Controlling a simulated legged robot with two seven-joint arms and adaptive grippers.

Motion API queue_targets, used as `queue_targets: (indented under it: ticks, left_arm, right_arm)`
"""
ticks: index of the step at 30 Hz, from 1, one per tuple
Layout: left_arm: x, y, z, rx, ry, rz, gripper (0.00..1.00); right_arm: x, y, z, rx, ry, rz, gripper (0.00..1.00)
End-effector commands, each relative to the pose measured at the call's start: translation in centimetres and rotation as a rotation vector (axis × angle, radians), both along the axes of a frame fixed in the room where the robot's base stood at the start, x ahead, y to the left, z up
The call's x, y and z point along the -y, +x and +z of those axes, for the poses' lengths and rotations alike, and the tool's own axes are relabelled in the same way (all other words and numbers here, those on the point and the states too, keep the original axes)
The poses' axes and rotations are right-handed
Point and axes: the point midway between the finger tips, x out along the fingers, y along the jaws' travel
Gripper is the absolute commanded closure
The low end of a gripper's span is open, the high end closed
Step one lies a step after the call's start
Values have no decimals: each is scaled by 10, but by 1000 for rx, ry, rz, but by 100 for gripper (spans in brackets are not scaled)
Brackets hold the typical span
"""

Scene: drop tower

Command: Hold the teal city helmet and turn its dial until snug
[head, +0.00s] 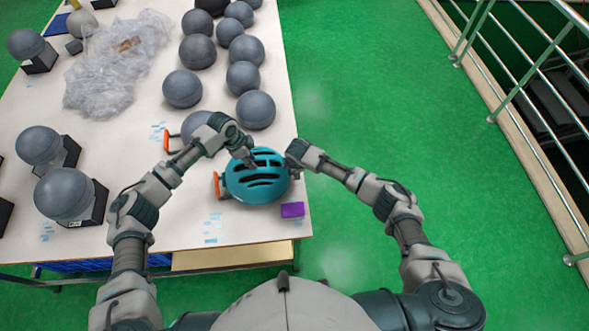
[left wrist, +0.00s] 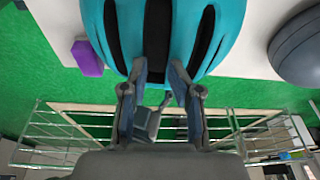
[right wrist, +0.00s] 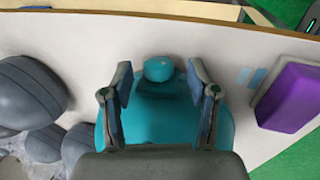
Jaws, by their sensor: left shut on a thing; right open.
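The teal helmet (head: 258,180) lies on the table near its front right corner, dark vent slots facing up. My left gripper (head: 247,160) reaches it from the upper left and is shut on the helmet; the left wrist view shows its fingers at the slotted shell (left wrist: 158,50). My right gripper (head: 292,158) is at the helmet's right side. In the right wrist view its open fingers (right wrist: 160,85) stand on either side of the round teal dial (right wrist: 158,68), with a visible gap to each side. The helmet's inside is hidden.
A purple block (head: 292,210) lies just in front of the helmet. An orange-handled thing (head: 217,185) is at its left. Several grey balls (head: 256,110) and crumpled clear plastic (head: 118,65) fill the table behind. A metal railing (head: 520,70) stands right, across green floor.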

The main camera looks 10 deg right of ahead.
Motion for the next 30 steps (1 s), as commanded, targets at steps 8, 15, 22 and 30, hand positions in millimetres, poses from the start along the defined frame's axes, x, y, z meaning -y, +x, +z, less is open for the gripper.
queue_targets:
  ticks: [8,15,22,30]
  left_arm:
    - [-3,-3,-8,-10,10,1,77]
    - [-3,-3,-8,-10,10,1,77]
    - [-3,-3,-8,-10,10,1,77]
    - [-3,-3,-8,-10,10,1,77]
  right_arm:
    - [-1,5,-19,1,0,0,40]
    - [-1,5,-18,1,1,0,50]
    - [0,5,-18,1,0,1,100]
    - [-1,8,-18,-83,-9,4,100]
